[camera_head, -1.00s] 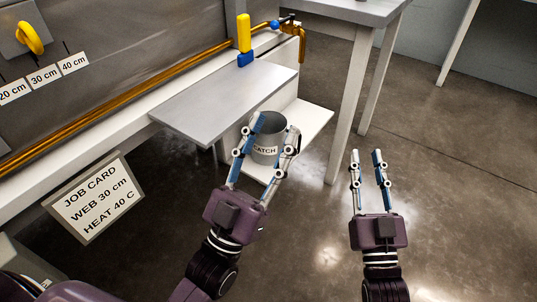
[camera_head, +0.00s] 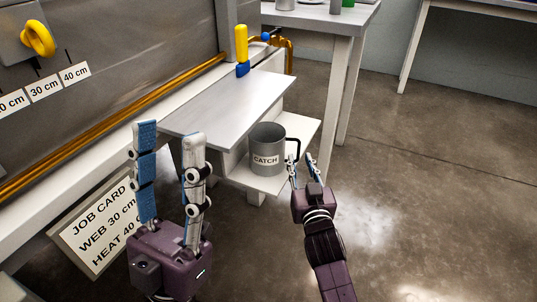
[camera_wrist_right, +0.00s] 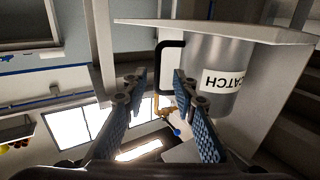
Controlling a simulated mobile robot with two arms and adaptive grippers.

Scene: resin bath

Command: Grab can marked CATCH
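The grey can marked CATCH (camera_head: 266,161) stands upright on a low white shelf (camera_head: 262,184). Its black handle (camera_head: 294,147) faces right. My right gripper (camera_head: 301,166) is open at the handle side of the can, its fingertips close to the handle. In the right wrist view the can (camera_wrist_right: 222,100) appears upside down, and the handle (camera_wrist_right: 162,66) is just beyond the open fingers (camera_wrist_right: 158,78), roughly in line with the gap. I cannot tell whether they touch it. My left gripper (camera_head: 168,140) is open and empty, left of the can.
A grey plate (camera_head: 225,105) juts out above and left of the can. A yellow-handled valve (camera_head: 241,45) is behind it. The job card (camera_head: 95,225) is at lower left, partly behind my left gripper. A white table (camera_head: 320,18) stands behind; the floor at right is clear.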

